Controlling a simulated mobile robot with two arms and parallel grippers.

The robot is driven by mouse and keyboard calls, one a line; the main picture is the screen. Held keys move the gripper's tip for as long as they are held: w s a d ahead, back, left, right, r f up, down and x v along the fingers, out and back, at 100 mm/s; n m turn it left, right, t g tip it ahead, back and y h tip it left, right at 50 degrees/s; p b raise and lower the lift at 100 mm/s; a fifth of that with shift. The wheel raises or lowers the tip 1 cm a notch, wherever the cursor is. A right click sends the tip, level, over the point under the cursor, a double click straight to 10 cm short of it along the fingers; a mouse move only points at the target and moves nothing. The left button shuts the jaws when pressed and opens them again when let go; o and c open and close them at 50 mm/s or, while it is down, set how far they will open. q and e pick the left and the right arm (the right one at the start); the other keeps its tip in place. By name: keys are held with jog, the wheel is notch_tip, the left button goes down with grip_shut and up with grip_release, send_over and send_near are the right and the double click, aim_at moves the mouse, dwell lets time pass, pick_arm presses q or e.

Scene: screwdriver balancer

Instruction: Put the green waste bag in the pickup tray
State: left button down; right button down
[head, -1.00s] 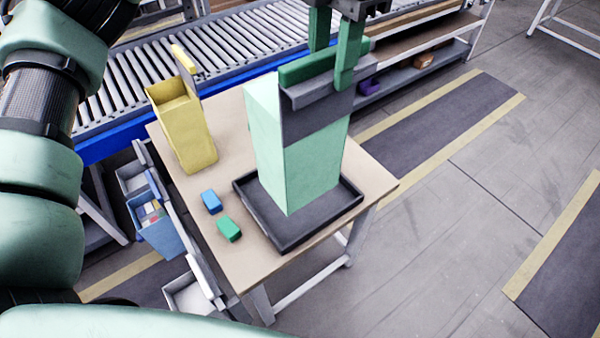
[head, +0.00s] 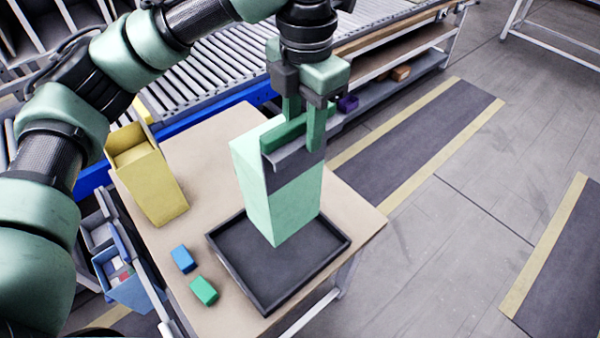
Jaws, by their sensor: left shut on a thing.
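The green waste bag (head: 278,205), a tall pale green box shape with a dark grey band and a darker green grip bar at its top, stands upright over the back part of the black pickup tray (head: 300,268). Its lower corner appears inside the tray's outline. I cannot tell whether its base touches the tray floor. My left gripper (head: 304,130) comes down from above and is shut on the bag's top bar. The front part of the tray is bare. My right gripper is not in view.
A yellow bin (head: 152,182) stands on the table (head: 205,150) left of the tray. A blue block (head: 183,259) and a green block (head: 203,290) lie beside the tray's left side. A roller conveyor (head: 200,80) runs behind. The table's right corner is clear.

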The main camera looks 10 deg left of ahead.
pick_arm(q)
notch_tip(320, 180, down, 10)
jog(key=p, duration=0.1)
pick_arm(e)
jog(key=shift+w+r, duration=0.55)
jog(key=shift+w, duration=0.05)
pick_arm(q)
jog(key=shift+f, duration=0.2)
jog(key=c, duration=1)
grip_release()
jog(key=shift+o, duration=0.2)
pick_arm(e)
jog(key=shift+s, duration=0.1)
pick_arm(q)
notch_tip(320, 180, up, 12)
jog(key=shift+d+r+b, duration=0.1)
jog(key=shift+r+b, duration=0.05)
jog(key=shift+b, duration=0.65)
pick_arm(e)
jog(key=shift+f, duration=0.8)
